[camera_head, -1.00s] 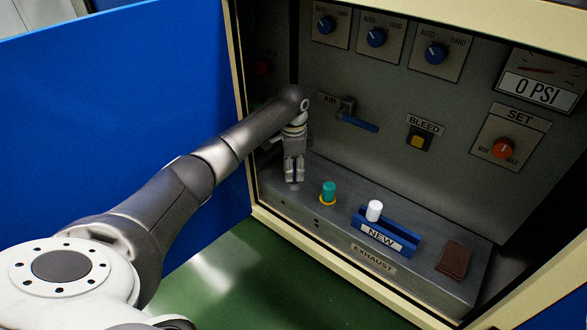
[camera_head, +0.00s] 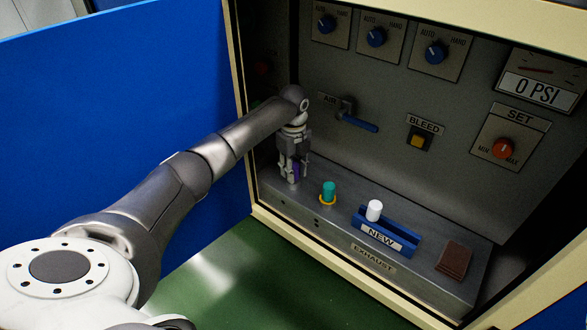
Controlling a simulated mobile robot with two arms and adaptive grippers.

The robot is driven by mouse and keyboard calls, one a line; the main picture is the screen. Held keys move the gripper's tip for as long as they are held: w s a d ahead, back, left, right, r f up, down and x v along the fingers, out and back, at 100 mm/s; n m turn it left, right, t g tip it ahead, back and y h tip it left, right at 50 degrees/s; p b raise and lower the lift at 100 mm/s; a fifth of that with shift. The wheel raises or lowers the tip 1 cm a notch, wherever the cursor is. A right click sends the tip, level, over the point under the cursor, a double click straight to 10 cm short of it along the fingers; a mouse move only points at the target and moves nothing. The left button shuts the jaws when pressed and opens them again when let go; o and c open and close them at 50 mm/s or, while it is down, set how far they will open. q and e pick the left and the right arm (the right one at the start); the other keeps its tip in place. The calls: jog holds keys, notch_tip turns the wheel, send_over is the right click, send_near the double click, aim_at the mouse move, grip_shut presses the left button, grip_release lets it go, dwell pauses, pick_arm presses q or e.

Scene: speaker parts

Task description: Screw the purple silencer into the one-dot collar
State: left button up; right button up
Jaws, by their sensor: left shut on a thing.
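My left gripper (camera_head: 293,174) points down over the left end of the grey exhaust block (camera_head: 340,227). It is shut on the purple silencer (camera_head: 296,170), which shows as a small purple patch between the fingers. The fingers hide most of it and its lower end. A collar under the gripper is hidden, so I cannot tell how the silencer sits in it. To the right, a teal silencer (camera_head: 329,190) stands upright in a yellow collar (camera_head: 327,201), with two dark dots on the block's front below. My right gripper is not in view.
A blue NEW rack (camera_head: 401,234) holds a white silencer (camera_head: 374,210). A brown pad (camera_head: 454,259) lies at the right end. Behind are the blue AIR lever (camera_head: 358,123), the BLEED button (camera_head: 417,141) and the SET knob (camera_head: 503,148). The cabinet frame edges the opening.

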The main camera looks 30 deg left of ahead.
pick_arm(q)
jog(key=o, duration=0.6)
jog(key=shift+n, duration=0.3)
jog(key=n, duration=1.1)
jog(key=shift+n, duration=0.3)
